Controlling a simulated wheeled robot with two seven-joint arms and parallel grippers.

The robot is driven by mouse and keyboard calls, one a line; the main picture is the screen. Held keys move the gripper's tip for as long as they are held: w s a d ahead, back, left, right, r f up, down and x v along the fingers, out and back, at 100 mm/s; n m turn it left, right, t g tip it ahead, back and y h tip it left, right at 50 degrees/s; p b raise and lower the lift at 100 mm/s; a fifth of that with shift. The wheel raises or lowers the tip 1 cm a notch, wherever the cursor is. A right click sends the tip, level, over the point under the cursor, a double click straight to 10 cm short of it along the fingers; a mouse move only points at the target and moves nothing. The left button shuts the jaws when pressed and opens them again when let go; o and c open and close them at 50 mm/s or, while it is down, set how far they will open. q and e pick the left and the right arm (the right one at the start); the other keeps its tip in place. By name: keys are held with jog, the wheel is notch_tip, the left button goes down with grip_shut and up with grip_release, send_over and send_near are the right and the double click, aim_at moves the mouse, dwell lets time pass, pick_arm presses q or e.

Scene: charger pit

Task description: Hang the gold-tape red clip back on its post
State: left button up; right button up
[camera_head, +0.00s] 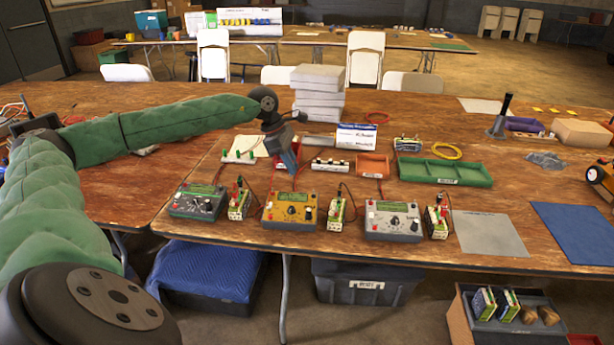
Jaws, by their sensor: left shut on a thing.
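My left arm reaches in from the left, and its gripper (294,181) points down at the back of the gold charger (290,211). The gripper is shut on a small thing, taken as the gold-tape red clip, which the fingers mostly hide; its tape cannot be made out. A thin red lead runs beside the fingers. The clip's post is too small to tell apart behind the gripper. A dark green charger (198,201) stands to the left and a grey charger (393,221) to the right. My right gripper is not in view.
Battery packs stand between the chargers, including a green one (336,211) just right of the gold charger. Behind are an orange tray (372,165), a green tray (445,171) and stacked grey boxes (318,92). A grey mat (489,234) lies clear at right.

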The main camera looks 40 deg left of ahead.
pick_arm(q)
jog(key=a+f+b, duration=0.2)
jog(key=a+b, duration=0.1)
jog(key=a, duration=0.6)
jog(key=shift+f, duration=0.25)
jog(key=shift+s+d+f+b, duration=0.1)
jog(key=shift+f+b, duration=0.15)
jog(key=shift+b, duration=0.15)
jog(key=shift+f+b, duration=2)
jog(key=shift+f, duration=1.25)
jog(key=shift+f+b, duration=0.25)
jog(key=shift+b, duration=0.2)
jog(key=o, duration=0.8)
